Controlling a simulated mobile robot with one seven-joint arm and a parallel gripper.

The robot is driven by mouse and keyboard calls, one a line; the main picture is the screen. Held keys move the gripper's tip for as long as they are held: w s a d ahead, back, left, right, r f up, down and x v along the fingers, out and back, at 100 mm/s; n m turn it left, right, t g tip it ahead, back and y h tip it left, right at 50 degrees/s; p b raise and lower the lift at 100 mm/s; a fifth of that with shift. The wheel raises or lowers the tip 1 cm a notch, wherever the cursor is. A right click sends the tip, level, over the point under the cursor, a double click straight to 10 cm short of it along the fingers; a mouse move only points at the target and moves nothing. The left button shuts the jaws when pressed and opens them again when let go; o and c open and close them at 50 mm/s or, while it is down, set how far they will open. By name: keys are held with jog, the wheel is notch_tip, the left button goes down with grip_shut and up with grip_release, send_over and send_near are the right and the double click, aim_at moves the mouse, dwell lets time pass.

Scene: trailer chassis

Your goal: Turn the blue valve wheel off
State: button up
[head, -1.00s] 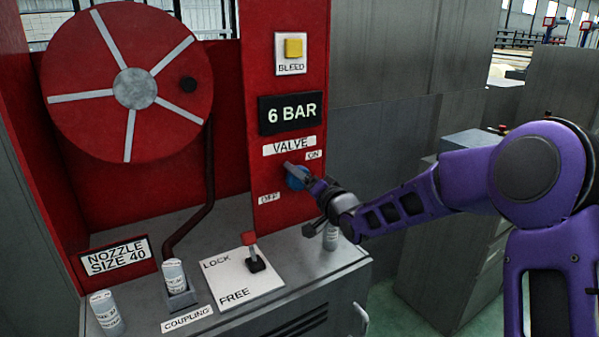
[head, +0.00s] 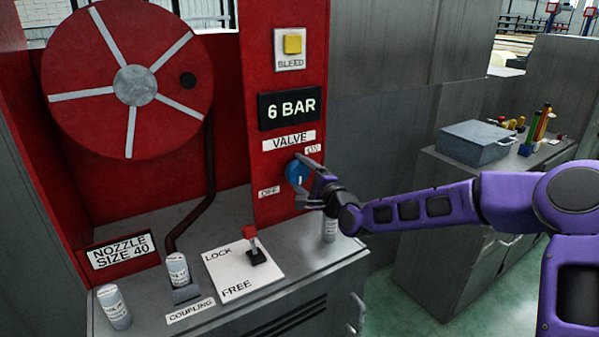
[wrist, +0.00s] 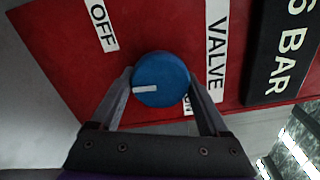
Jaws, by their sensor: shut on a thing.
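The blue valve wheel (head: 294,174) is on the red panel below the VALVE label (head: 289,140). My gripper (head: 305,180) is shut on it, one finger on each side, as the wrist view of the wheel (wrist: 163,72) shows. The wheel's white mark (wrist: 146,89) points left in the wrist view and downward in the head view. The OFF label (head: 269,191) is to the wheel's lower left and the ON label (head: 313,149) to its upper right. In the wrist view the right finger partly hides the ON label.
The display (head: 290,109) reads 6 BAR, with a yellow bleed button (head: 292,44) above. A red-topped lever (head: 251,237) stands on the LOCK/FREE plate. Canisters stand on the grey top (head: 300,258), one just below my gripper (head: 329,229). A grey cabinet stands at right.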

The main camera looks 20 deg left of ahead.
jog(key=m, duration=0.2)
jog(key=m+b, duration=0.1)
jog(key=m, duration=0.2)
jog(key=shift+f+m+b, duration=0.2)
jog(key=shift+m+b, duration=0.8)
jog(key=shift+m, duration=1.1)
jog(key=shift+r, duration=0.1)
jog(key=o, duration=1.2)
jog(key=shift+s, duration=0.1)
jog(key=shift+o, duration=0.2)
jog(key=v, duration=1.7)
jog(key=shift+s, duration=0.2)
